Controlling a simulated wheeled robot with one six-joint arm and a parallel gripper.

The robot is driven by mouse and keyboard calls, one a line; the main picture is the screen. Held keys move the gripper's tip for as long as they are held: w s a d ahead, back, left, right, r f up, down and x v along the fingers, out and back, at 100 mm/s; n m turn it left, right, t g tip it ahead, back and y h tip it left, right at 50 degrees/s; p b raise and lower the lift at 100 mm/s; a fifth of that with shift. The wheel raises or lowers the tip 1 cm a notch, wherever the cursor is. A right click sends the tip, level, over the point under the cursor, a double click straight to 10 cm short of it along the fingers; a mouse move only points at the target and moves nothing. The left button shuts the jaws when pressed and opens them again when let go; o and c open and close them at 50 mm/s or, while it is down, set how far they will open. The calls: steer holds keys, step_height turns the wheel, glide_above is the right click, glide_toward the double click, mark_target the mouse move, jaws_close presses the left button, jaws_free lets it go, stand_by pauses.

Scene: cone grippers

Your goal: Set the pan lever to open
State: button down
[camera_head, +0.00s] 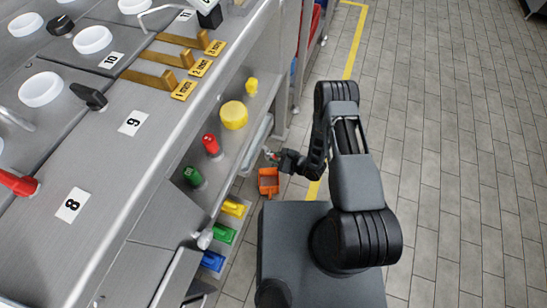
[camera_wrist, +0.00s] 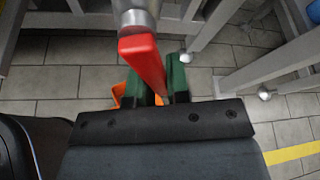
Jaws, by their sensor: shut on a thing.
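A red lever (camera_wrist: 142,56) on a round metal shaft (camera_wrist: 136,14) fills the upper middle of the wrist view; I take it to be the pan lever. My gripper (camera_wrist: 166,78) has its green fingers shut on the lever's handle end. In the head view my gripper (camera_head: 274,156) is at the side of the steel counter, above and beside an orange container (camera_head: 268,181). The lever is too small there to make out clearly. No label for its open position is readable.
The steel counter (camera_head: 128,165) fills the left side, with brass levers (camera_head: 168,57) labelled on yellow tags. Tiled floor (camera_head: 460,150) is free to the right.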

steer(key=c, duration=1.1)
jaws_free()
steer(key=shift+d, duration=0.15)
steer(key=shift+d, duration=0.1)
steer(key=p+v, duration=0.3)
steer(key=v, duration=1)
steer(key=shift+s+d+r+p, duration=0.15)
steer(key=shift+s+d+p, duration=0.1)
steer(key=shift+p, duration=0.05)
